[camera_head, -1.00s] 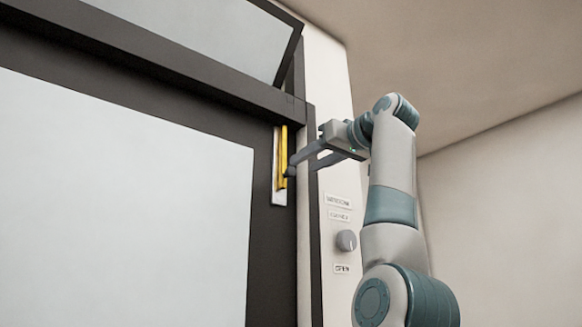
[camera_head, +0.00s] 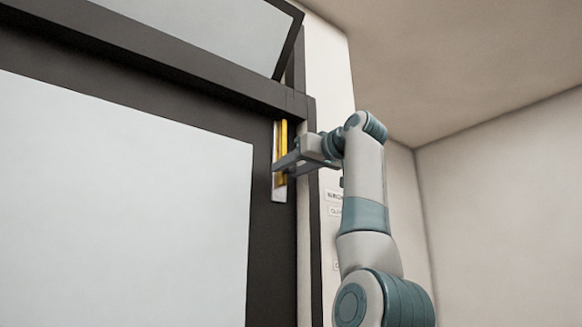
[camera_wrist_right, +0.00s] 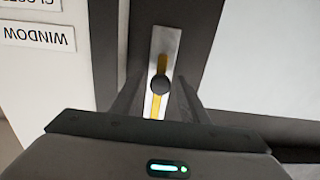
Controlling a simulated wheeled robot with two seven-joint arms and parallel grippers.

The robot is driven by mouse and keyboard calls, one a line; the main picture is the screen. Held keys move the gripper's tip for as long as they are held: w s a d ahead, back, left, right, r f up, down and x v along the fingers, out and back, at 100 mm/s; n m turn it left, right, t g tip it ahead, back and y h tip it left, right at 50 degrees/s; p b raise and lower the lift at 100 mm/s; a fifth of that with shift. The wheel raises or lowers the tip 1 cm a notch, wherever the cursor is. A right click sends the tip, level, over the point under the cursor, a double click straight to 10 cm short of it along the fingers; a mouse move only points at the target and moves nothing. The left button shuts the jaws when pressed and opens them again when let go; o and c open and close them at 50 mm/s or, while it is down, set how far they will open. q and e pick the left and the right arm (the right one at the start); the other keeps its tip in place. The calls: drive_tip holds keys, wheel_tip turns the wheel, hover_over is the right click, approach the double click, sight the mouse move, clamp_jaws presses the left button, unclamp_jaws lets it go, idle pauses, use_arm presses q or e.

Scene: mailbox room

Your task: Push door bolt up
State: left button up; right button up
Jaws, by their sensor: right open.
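The door bolt is a yellow vertical bar (camera_head: 283,138) on a pale metal plate (camera_head: 279,194), fixed to the dark door frame near its upper right corner. My right gripper (camera_head: 279,166) is at the lower part of the bolt and covers some of it. In the right wrist view the bolt (camera_wrist_right: 162,65) shows with a dark round knob (camera_wrist_right: 160,84) on it. The open fingers (camera_wrist_right: 160,98) lie on either side of the bolt and knob; I cannot tell whether they touch. My left gripper is not in view.
The dark door (camera_head: 262,262) has a large pale panel (camera_head: 120,200). A tilted window pane (camera_head: 200,30) hangs above it. White labels (camera_head: 334,197) are on the wall strip right of the frame, partly behind my right arm. A bare wall is at the far right.

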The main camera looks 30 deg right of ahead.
sight(285, 153)
drive_tip(key=shift+c, duration=0.6)
clamp_jaws()
wheel_tip(285, 153, up, 5)
drive_tip(key=p, duration=0.4)
drive_tip(key=shift+p, duration=0.35)
drive_tip(key=shift+s+r, duration=0.1)
drive_tip(key=shift+s, duration=0.05)
drive_tip(key=shift+c, duration=1.1)
unclamp_jaws()
drive_tip(key=o, duration=0.3)
drive_tip(key=shift+o, duration=0.2)
